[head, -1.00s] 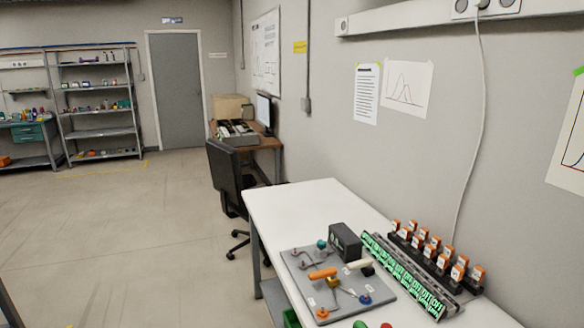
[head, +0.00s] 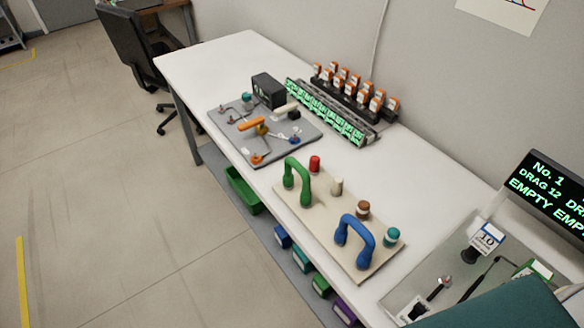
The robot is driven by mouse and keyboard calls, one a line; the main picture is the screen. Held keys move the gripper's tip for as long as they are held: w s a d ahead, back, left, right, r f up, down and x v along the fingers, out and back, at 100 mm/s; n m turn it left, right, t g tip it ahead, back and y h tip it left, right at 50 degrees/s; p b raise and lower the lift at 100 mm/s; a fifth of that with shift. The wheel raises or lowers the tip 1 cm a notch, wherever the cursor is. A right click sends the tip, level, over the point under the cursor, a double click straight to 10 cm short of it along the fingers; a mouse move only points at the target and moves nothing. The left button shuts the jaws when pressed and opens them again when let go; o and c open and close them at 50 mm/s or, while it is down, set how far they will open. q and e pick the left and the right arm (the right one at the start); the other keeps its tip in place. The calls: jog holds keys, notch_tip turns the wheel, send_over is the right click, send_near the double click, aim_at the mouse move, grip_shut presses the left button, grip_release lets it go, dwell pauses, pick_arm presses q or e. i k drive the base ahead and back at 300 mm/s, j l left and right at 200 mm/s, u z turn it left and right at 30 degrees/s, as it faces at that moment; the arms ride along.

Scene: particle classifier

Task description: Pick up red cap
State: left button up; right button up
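The red cap (head: 314,163) stands upright on a cream board (head: 329,223) on the white table, in the head view. It is just right of a green arched handle (head: 297,177) and left of a small cream cap (head: 336,186). A brown cap (head: 362,209) and a teal cap (head: 391,237) stand farther along the same board. Neither of my grippers is in view.
A blue arched handle (head: 355,240) rises from the cream board's near end. A grey panel (head: 270,145) with coloured knobs lies behind it, beside a long rack (head: 325,112) with green labels. A display (head: 548,190) and tools are at the right. The table's far end is clear.

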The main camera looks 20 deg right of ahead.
aim_at(315, 161)
jog(key=i+j, duration=0.2)
jog(key=i+j+z, duration=0.1)
jog(key=z, duration=0.3)
jog(key=i+j+z, duration=0.1)
jog(key=j+z, duration=0.4)
jog(key=z, duration=0.75)
jog(key=i+j, duration=0.05)
